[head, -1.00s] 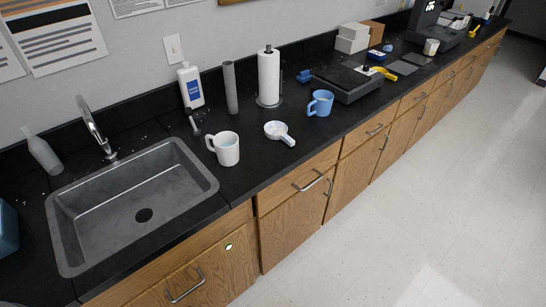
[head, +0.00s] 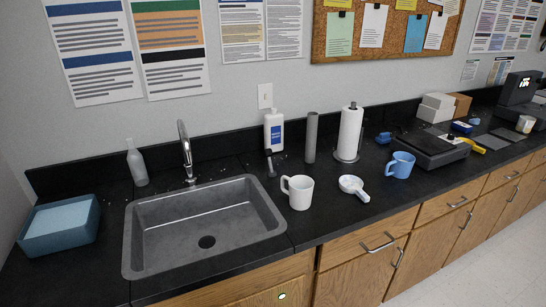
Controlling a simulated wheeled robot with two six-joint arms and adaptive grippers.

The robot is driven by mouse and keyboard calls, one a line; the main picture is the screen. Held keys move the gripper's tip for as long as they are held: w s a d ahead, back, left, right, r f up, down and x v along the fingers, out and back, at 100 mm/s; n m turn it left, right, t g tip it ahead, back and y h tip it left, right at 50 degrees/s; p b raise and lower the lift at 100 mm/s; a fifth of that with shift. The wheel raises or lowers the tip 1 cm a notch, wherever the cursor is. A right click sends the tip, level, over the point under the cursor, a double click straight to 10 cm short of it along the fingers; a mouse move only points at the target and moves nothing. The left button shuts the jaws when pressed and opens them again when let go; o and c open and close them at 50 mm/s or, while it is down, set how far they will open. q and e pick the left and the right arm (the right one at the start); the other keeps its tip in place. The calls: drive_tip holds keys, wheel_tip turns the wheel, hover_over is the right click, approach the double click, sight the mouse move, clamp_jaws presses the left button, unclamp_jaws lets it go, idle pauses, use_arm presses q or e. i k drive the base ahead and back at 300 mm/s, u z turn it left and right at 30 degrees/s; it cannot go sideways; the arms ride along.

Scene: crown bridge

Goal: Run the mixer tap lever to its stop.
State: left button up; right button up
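The mixer tap (head: 186,152) is a tall, curved metal spout behind the grey sink (head: 262,226). Its base stands on the black counter at the sink's back edge. A small dark upright piece (head: 270,164) stands on the counter to the right of the tap, behind the sink's right corner. It may be the tap lever, but it is too small to be sure. No lever shows clearly on the spout itself. Neither of my grippers is in view.
A white mug (head: 299,192), a white scoop-like dish (head: 353,187) and a blue mug (head: 400,165) stand right of the sink. A white bottle (head: 273,134) and paper roll (head: 350,133) stand behind. A blue tub (head: 60,227) and grey bottle (head: 137,164) are left.

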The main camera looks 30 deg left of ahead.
sight(268, 152)
drive_tip(key=k, duration=1)
drive_tip(key=u, duration=0.8)
drive_tip(key=i, duration=1.05)
drive_tip(key=u, duration=0.1)
